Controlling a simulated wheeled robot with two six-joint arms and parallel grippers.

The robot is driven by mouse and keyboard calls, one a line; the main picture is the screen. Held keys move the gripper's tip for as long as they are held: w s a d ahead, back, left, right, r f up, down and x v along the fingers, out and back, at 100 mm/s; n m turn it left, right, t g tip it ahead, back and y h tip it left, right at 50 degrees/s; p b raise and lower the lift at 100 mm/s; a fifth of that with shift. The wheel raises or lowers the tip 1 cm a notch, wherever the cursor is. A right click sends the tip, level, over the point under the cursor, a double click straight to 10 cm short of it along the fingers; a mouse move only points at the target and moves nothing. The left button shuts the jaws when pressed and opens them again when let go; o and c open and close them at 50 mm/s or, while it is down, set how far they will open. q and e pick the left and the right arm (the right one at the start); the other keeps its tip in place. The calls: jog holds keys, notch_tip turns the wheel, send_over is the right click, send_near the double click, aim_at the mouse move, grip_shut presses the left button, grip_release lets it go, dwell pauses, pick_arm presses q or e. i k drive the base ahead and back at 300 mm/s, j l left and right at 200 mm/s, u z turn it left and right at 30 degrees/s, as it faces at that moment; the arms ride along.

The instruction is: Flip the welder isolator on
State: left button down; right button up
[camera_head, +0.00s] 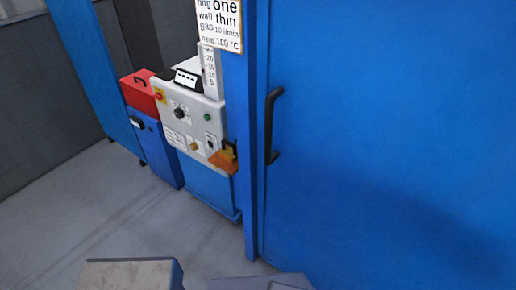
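A grey welder control panel (193,120) stands on a blue cabinet left of the big blue door. A small red-and-yellow switch (159,95), which looks like the isolator, sits at the panel's upper left corner. It is too small to tell which position it is in. A black knob (180,113), a green button or lamp (207,117) and a brass-coloured fitting (194,147) are also on the panel. Neither of my grippers shows in the head view, so nothing of mine is seen touching the panel.
A blue door (390,130) with a black handle (270,125) fills the right side. An orange-and-black part (223,158) juts from the panel's lower right. A red box (139,90) stands left of the panel.

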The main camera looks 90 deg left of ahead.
aim_at(159, 96)
jog(key=k+j+u, duration=0.1)
jog(key=u, duration=0.3)
jog(key=j+u, duration=0.25)
jog(key=u, duration=0.15)
jog(key=k+j+u, duration=0.1)
jog(key=u, duration=0.3)
jog(key=j+u, duration=0.55)
jog(key=j, duration=0.35)
jog(key=i+j+u, duration=0.2)
jog(key=j, duration=0.35)
jog(key=j+u, duration=0.25)
jog(key=j, duration=0.3)
jog(key=i+j, duration=0.1)
jog(key=j, duration=0.8)
jog(key=i+z, duration=0.05)
